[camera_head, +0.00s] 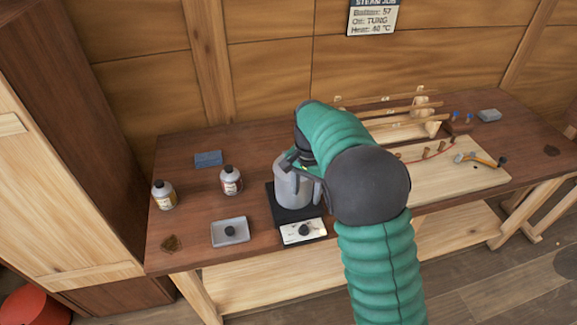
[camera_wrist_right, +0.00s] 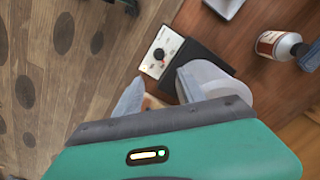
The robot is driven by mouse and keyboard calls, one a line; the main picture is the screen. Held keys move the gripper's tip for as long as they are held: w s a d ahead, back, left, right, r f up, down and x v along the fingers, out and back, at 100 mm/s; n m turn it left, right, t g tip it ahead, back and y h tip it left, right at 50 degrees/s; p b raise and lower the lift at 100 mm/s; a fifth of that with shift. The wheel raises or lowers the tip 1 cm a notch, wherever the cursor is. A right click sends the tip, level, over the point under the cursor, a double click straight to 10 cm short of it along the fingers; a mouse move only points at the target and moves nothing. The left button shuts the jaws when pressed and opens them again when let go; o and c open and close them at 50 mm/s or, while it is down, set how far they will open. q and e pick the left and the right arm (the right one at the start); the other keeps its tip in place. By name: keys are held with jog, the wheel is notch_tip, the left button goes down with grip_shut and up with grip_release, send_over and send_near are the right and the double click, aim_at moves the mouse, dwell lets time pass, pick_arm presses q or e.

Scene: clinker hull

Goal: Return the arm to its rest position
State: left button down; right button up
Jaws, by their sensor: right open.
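My right arm, green and ribbed with a dark grey joint, reaches over the bench in the head view. Its gripper (camera_head: 303,174) is at the grey pot (camera_head: 293,190), which stands upright on a black hot plate (camera_head: 274,208) with a pale dial panel. In the right wrist view the gripper (camera_wrist_right: 158,88) has its two fingers spread, with nothing between them. The pot (camera_wrist_right: 236,86) shows just beside one finger there, partly hidden by the gripper; I cannot tell whether they touch. My left gripper is not in view.
The wooden bench (camera_head: 190,222) holds two labelled bottles (camera_head: 164,195) (camera_head: 231,181), a blue block (camera_head: 208,159) and a grey tray (camera_head: 230,232) left of the pot. At right are a pale board (camera_head: 455,182), a hammer-like tool (camera_head: 475,158) and a wooden rack (camera_head: 400,131). A cabinet stands at far left.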

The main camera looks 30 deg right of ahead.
jog(key=s+a+f+n+t, duration=0.1)
jog(key=s+a+f+n, duration=0.2)
jog(key=s+a+n, duration=0.2)
jog(key=s+a+f+n+t, duration=0.1)
jog(key=s+a+f+n, duration=0.2)
jog(key=s+a+n, duration=0.3)
jog(key=s, duration=0.5)
jog(key=shift+s+a+f+n+t, duration=0.2)
jog(key=shift+s+f+n+t, duration=0.05)
jog(key=shift+s+n+t, duration=0.05)
